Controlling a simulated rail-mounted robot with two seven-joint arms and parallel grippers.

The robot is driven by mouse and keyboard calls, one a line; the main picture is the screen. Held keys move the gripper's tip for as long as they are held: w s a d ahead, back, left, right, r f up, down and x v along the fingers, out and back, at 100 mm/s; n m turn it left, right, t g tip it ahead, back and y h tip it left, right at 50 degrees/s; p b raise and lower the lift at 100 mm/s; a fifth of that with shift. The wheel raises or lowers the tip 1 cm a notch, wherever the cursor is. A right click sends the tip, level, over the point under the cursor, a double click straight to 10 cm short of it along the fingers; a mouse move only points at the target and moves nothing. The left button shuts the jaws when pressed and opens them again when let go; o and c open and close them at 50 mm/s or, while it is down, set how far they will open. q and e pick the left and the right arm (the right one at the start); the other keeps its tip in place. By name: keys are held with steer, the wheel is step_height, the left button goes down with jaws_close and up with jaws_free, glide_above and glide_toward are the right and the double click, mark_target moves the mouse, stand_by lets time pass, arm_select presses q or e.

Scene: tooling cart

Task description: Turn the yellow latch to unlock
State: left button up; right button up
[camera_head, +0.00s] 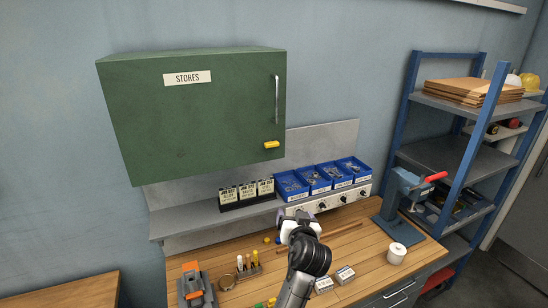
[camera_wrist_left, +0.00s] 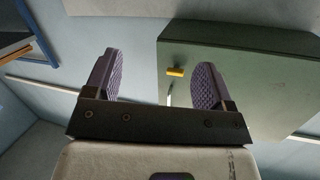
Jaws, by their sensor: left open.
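The yellow latch (camera_head: 271,145) is a short bar lying roughly horizontal at the lower right of the green STORES cabinet (camera_head: 200,110) door, below the vertical metal handle (camera_head: 276,98). The door looks shut. In the left wrist view the latch (camera_wrist_left: 175,72) shows between the fingers, nearer the right one, with clear distance beyond them. My left gripper (camera_head: 300,212) is below the latch, in front of the shelf, and apart from it. Its purple fingers (camera_wrist_left: 155,80) are open and empty. The right gripper is in neither view.
Blue parts bins (camera_head: 322,178) and small labelled boxes (camera_head: 246,193) sit on the shelf under the cabinet. The wooden bench (camera_head: 360,254) holds an orange tool (camera_head: 196,286), a screwdriver rack (camera_head: 248,269) and a mug (camera_head: 397,254).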

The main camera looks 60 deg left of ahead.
mark_target(273, 146)
arm_select(q)
steer(key=w+a+r+n+g+y+b, duration=0.1)
steer(key=a+r+n+g+y, duration=0.15)
steer(key=r, duration=0.45)
steer(key=w+a+r+n+g+y+b, duration=0.1)
steer(key=w+a+r+n, duration=0.1)
steer(key=a+r+n, duration=0.3)
steer(key=a+p, duration=0.1)
steer(key=a, duration=0.2)
steer(key=w+a+r+m+p, duration=0.1)
steer(key=a+p, duration=0.1)
steer(key=a, duration=0.1)
steer(key=a+m+p, duration=0.1)
steer(key=a, duration=0.3)
steer(key=shift+w+r+p, duration=0.3)
steer(key=shift+w+p, duration=0.1)
steer(key=shift+w+a+f, duration=0.15)
steer(key=shift+a, duration=0.7)
